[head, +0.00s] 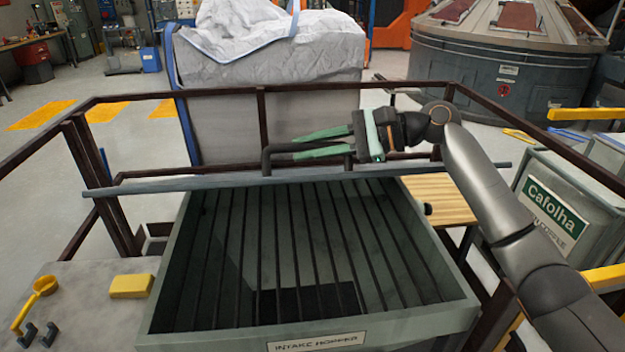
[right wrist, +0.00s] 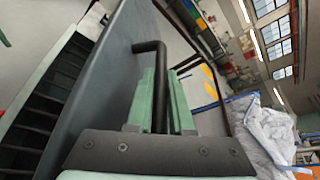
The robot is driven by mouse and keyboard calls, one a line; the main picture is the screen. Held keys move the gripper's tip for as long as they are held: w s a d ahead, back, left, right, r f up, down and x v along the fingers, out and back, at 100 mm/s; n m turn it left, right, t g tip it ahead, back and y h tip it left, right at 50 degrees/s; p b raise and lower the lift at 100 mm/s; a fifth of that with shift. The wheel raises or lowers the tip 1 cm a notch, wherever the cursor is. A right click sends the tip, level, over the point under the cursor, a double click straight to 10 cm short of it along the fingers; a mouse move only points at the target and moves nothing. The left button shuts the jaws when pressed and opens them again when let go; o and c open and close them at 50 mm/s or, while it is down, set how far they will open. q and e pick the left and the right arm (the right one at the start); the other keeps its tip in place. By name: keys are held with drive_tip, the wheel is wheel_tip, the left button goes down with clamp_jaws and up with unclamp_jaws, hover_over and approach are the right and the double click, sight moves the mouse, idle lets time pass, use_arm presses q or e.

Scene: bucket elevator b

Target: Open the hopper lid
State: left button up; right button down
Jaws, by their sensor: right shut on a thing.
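The intake hopper (head: 205,318) is a grey-green box with its top uncovered, showing dark bars inside. Its lid (head: 210,183) is seen nearly edge-on as a long blue-grey strip along the hopper's far side, raised clear of the opening. In the right wrist view the lid (right wrist: 115,70) is a flat dark grey plate at the left. A black bent handle (head: 268,164) stands out from the lid's far face. My right gripper (head: 308,146) has its green fingers shut around this handle (right wrist: 160,75). My left gripper is not in view.
A dark brown rail (head: 215,93) runs around the hopper, close behind my right gripper. A wrapped grey sack (head: 265,60) stands beyond it. A green-labelled bin (head: 555,200) is at the right.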

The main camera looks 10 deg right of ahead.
drive_tip(key=shift+w+r, duration=1.45)
drive_tip(key=shift+r, duration=0.25)
drive_tip(key=c, duration=0.8)
unclamp_jaws()
drive_tip(key=b+v, duration=0.2)
drive_tip(key=v, duration=1)
drive_tip(key=shift+d, duration=0.3)
drive_tip(key=shift+s, duration=0.1)
drive_tip(key=shift+c, duration=0.4)
